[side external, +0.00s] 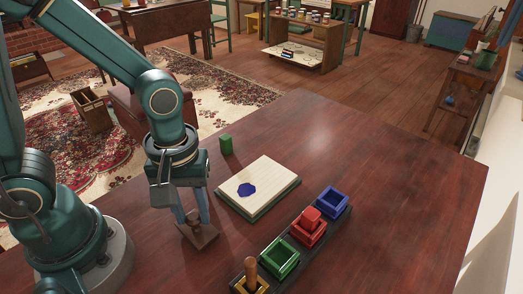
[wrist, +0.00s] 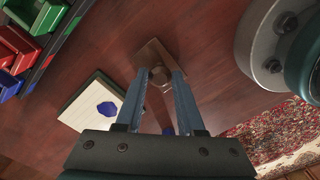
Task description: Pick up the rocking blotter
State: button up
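The rocking blotter (side external: 208,238) is a brown wooden piece with a round knob on top. It is at the front left of the dark red-brown table, and the wrist view shows it too (wrist: 151,52). My gripper (side external: 193,217) points down over it, with its two blue fingers on either side of the knob. In the wrist view the fingertips (wrist: 160,74) stand apart with the knob between them, and small gaps seem to show. The blotter appears to rest on the table. Part of its base is hidden behind the fingers.
A pale pad (side external: 262,179) with a blue blot (side external: 246,190) lies right of the blotter. A green block (side external: 226,144) stands behind it. A dark rack (side external: 293,237) holds blue, red, green and yellow boxes, with an upright wooden handle (side external: 251,271). The table's right side is clear.

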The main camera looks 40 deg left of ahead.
grip_shut()
dwell(1.1)
